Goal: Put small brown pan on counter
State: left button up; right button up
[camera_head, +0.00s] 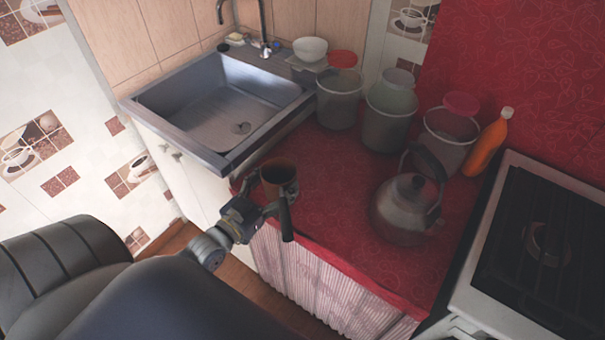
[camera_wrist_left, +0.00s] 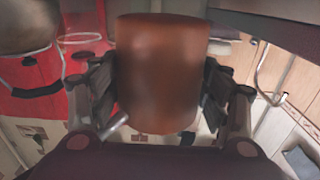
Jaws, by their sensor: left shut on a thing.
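The small brown pan (camera_head: 279,175) is at the left front part of the red counter (camera_head: 345,190), close to the sink's near corner. I cannot tell whether it touches the counter or is held just above it. My left gripper (camera_head: 262,210) is at the near side of the pan and shut on it. In the left wrist view the brown pan (camera_wrist_left: 162,75) fills the middle, with one finger of the left gripper (camera_wrist_left: 160,95) on each side of it. My right gripper is not in view.
A metal kettle (camera_head: 408,208) stands to the right on the counter. Several grey buckets (camera_head: 390,115) and an orange bottle (camera_head: 488,142) stand behind it. A sink (camera_head: 220,105) is at the left back, a stove (camera_head: 540,250) at the right. Red counter between pan and kettle is clear.

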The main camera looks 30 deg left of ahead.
aim_at(293, 174)
pick_arm(q)
jog(key=w, duration=0.2)
jog(key=w+d, duration=0.1)
jog(key=w, duration=0.2)
jog(key=w+d, duration=0.1)
jog(key=w, duration=0.2)
jog(key=shift+f+p, duration=0.2)
jog(key=shift+p, duration=0.15)
jog(key=shift+w+f, duration=0.1)
jog(key=shift+f, duration=1.7)
jog(key=o, duration=1.6)
jog(key=shift+f, duration=0.2)
jog(key=shift+c, duration=0.2)
jog(key=shift+r, duration=0.1)
jog(key=s+b, duration=0.1)
jog(key=s, duration=1.1)
jog(key=shift+a, duration=0.45)
